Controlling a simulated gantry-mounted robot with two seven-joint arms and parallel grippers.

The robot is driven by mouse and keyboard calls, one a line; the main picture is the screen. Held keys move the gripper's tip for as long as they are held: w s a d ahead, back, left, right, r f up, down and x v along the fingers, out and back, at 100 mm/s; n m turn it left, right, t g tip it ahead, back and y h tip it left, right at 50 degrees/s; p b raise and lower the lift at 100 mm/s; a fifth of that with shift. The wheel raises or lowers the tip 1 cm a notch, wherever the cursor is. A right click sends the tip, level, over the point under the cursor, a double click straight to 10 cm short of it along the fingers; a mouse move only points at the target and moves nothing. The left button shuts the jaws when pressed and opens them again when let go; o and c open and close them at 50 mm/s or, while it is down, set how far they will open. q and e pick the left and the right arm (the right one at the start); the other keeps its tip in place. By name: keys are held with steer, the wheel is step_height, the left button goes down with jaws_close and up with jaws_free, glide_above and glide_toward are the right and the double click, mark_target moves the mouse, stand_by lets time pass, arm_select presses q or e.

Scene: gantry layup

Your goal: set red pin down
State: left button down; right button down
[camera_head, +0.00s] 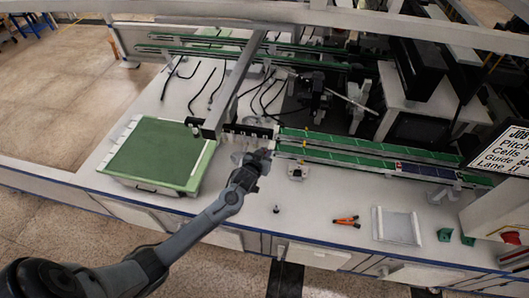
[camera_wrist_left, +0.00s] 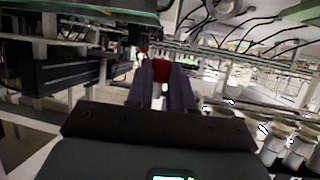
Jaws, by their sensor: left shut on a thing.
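My left gripper (camera_head: 262,156) reaches over the table beside the near end of the green rails, in the head view. In the left wrist view its two dark fingers (camera_wrist_left: 162,82) are shut on the red pin (camera_wrist_left: 161,70), whose red part shows between the tips. In the head view I cannot make out the pin at the gripper. Whether the pin touches anything below is hidden. My right gripper is not identifiable in either view.
A green-topped tray (camera_head: 160,150) lies left of the gripper. Long green rails (camera_head: 350,150) run to the right.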

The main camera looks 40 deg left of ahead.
arm_select(q)
steer(key=shift+f, duration=0.5)
